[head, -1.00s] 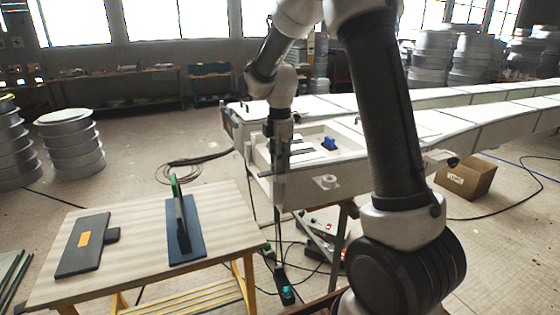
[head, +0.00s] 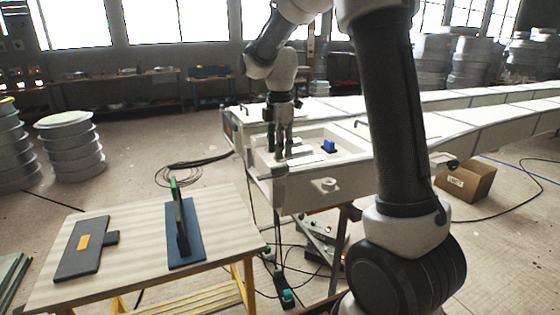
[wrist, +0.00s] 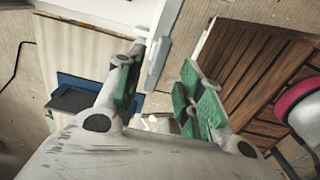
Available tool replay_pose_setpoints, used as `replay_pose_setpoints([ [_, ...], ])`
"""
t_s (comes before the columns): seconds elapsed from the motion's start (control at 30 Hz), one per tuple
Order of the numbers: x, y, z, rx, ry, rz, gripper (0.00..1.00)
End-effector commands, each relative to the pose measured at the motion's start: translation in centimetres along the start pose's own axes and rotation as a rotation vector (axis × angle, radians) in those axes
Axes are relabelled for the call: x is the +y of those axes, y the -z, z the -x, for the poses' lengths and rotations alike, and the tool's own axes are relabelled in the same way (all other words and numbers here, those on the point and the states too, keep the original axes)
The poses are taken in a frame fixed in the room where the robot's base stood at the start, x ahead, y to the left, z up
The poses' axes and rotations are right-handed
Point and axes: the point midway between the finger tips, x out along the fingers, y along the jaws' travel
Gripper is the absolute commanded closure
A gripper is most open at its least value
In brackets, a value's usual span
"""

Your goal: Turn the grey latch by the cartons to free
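My gripper (head: 281,152) points down at the near left end of a long white mould (head: 345,185). In the wrist view my gripper (wrist: 160,82) has its two green-padded fingers apart, with nothing held between them. A grey bar (wrist: 167,40) runs along the white edge just beyond the fingers. A grey upright strip (head: 279,188) shows at the mould's near corner, below my gripper. A small grey-and-dark fitting (head: 447,163) sticks out by a brown carton (head: 470,184) at the right. I cannot tell which grey piece is the latch, or whether any finger touches one.
Cables and red tools (head: 318,226) lie under the mould.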

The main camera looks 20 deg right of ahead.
Motion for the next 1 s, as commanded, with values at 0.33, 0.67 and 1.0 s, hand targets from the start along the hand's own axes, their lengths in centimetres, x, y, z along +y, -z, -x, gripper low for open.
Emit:
replay_pose_setpoints([
  [0.33, 0.0, 0.0, 5.9, 0.000, 0.000, 0.000, 0.62],
  [0.67, 0.0, 0.0, 6.5, 0.000, 0.001, 0.000, 0.62],
  [1.0, 0.0, 0.0, 6.4, 0.000, -0.001, -0.065, 0.62],
])
